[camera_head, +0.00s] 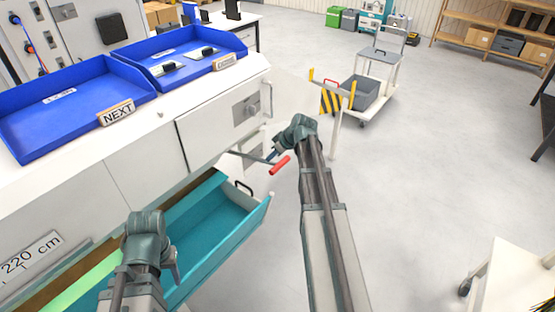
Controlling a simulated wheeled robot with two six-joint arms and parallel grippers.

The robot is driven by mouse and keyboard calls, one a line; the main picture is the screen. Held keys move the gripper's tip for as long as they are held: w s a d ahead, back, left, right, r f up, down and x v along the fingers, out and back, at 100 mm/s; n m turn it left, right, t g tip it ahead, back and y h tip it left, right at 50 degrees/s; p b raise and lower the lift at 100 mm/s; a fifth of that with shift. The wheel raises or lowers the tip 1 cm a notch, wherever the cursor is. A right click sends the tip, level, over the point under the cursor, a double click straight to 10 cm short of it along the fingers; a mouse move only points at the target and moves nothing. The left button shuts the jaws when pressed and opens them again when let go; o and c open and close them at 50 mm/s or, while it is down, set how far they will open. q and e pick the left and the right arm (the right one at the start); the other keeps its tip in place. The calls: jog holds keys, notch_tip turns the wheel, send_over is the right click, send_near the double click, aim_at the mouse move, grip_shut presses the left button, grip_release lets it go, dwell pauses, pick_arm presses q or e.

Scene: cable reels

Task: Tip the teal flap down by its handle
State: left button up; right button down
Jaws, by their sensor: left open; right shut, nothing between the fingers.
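The teal flap (212,232) is at the lower left, under the white counter. It stands out from the cabinet front like an open tray, with its teal inside showing. A dark curved handle (244,188) sits at its far end. My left gripper (174,264) is over the near part of the teal flap, well short of the dark handle. Its fingers are mostly hidden by the wrist. My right gripper (273,156) is beyond the far end of the flap, apart from the dark handle, beside a red cylindrical grip (280,165). The fingers are small and partly hidden by the arm.
Two blue trays (75,105) (180,55) sit on the white counter (160,112), above a grey-white front with a latch plate (246,109). A trolley with a grey bin (362,91) stands beyond. A white table (512,285) is at lower right. The floor between is clear.

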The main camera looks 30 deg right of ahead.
aim_at(271, 170)
jog(key=shift+s+d+f+b, duration=0.1)
jog(key=shift+s+f+b, duration=0.1)
jog(key=shift+f+b, duration=0.65)
jog(key=shift+s+d+f+b, duration=0.15)
jog(key=shift+f+b, duration=0.35)
jog(key=shift+f, duration=0.5)
jog(key=shift+s+f+b, duration=0.15)
jog(key=shift+f+b, duration=0.4)
jog(key=shift+b, duration=0.1)
notch_tip(271, 170, down, 33)
jog(key=w+a+t+y+b, duration=0.1)
jog(key=t+b, duration=0.5)
jog(key=b, duration=3.7)
jog(key=shift+w+y, duration=0.6)
jog(key=shift+y, duration=0.2)
jog(key=shift+w+a, duration=0.1)
